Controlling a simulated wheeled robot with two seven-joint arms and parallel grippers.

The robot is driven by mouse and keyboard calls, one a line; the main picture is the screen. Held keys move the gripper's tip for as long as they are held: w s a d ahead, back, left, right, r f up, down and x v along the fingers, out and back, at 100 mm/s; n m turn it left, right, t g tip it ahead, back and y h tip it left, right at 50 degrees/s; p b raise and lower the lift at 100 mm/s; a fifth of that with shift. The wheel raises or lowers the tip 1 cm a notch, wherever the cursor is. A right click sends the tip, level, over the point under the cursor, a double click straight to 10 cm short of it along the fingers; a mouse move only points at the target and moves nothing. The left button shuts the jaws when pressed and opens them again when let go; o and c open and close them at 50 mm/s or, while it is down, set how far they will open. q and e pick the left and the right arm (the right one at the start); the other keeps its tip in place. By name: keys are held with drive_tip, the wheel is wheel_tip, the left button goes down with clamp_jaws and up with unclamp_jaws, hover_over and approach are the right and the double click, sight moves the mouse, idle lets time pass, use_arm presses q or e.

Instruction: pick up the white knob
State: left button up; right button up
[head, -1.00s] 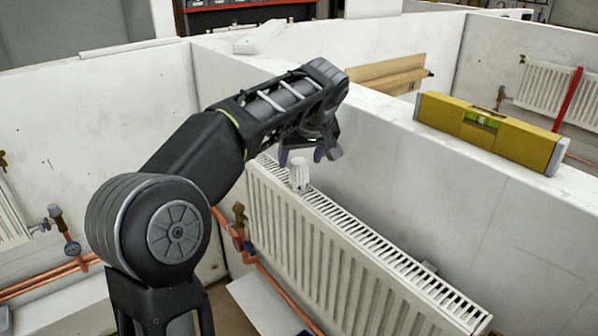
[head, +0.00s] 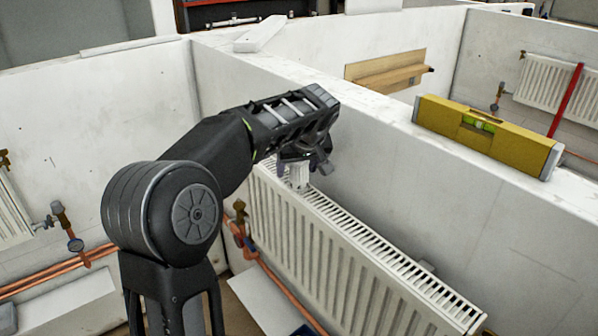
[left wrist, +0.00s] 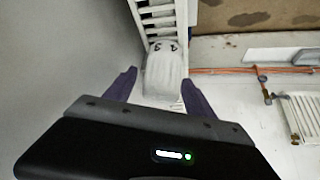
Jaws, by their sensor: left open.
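The white knob (head: 299,175) stands on the top grille of the white radiator (head: 340,250), near its left end. My left gripper (head: 303,172) is over it, with its fingers pointing down on either side of the knob. In the left wrist view the knob (left wrist: 164,72) lies between the two dark fingers of the gripper (left wrist: 159,88), with a gap on each side. The gripper is open. The knob is partly hidden by the gripper in the head view. My right gripper is not in view.
A yellow spirit level (head: 487,136) lies on top of the partition wall (head: 385,110) to the right. A wooden shelf (head: 388,73) is on the wall behind. Copper pipes and a brass valve (head: 238,220) are left of the radiator.

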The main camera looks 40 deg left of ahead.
use_arm(q)
drive_tip(key=shift+c, duration=0.4)
clamp_jaws()
